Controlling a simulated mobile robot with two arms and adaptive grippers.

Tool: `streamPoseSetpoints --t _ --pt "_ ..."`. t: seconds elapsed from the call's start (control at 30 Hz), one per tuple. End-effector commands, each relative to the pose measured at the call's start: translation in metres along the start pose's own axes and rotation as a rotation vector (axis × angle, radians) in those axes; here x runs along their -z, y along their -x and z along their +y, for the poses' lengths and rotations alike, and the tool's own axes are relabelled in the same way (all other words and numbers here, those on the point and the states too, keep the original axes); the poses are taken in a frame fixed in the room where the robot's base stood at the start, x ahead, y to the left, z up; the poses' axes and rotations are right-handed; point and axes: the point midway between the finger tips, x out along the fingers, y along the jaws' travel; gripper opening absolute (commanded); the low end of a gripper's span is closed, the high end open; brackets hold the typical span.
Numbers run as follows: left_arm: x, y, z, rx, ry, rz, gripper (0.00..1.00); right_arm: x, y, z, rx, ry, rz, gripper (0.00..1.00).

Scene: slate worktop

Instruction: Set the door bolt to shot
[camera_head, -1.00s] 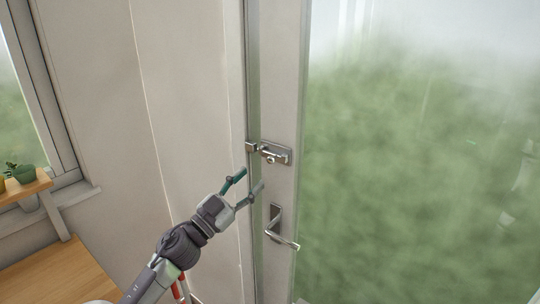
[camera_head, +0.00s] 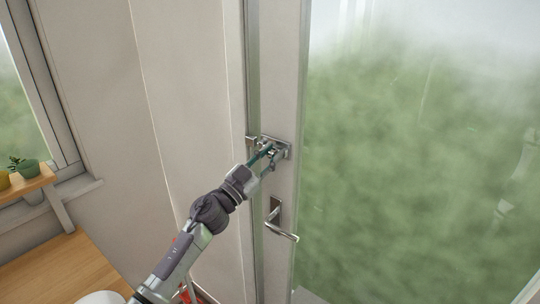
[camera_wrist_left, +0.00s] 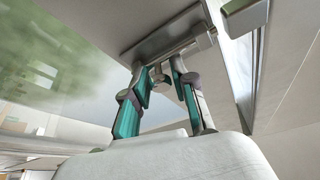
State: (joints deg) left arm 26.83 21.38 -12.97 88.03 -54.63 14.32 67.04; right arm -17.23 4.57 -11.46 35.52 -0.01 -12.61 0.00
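The metal door bolt (camera_head: 286,150) is mounted on the pale door stile, above the lever handle. Its keeper (camera_head: 251,140) sits to the left on the frame. In the left wrist view the bolt's plate and bar (camera_wrist_left: 160,38) run above my fingers, and the bar's end stands short of the keeper (camera_wrist_left: 246,14), with a gap between. My left gripper (camera_head: 270,151) is at the bolt. In the wrist view its teal-padded fingers (camera_wrist_left: 160,72) stand on both sides of the small bolt knob and appear closed on it. The fingers partly hide the knob. My right gripper is not in view.
The lever handle (camera_head: 280,222) juts from the door just below my left gripper. The glass pane (camera_head: 420,170) fills the right. A wooden shelf with small plant pots (camera_head: 28,169) and a wooden surface (camera_head: 62,268) are at left.

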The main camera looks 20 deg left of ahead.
Motion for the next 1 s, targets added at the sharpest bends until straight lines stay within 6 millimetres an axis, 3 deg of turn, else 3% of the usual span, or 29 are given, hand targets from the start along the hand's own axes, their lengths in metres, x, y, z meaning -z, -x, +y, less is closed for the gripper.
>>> streamPoseSetpoints --t 0.03,0.13,0.43,0.7,1.0 --pt "0.0 0.0 0.0 0.0 0.0 0.0 0.13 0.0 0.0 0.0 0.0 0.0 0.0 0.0" --pt "0.0 0.0 0.0 0.0 0.0 0.0 0.0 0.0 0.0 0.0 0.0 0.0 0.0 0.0" --pt "-0.001 0.001 -0.001 0.0 -0.001 -0.001 0.0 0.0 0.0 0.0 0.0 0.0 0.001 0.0" --pt "-0.011 0.005 -0.034 0.001 -0.003 -0.001 0.0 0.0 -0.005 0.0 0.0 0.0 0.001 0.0" --pt "-0.011 0.005 -0.038 0.005 -0.001 -0.002 0.0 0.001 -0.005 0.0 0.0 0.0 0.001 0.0"
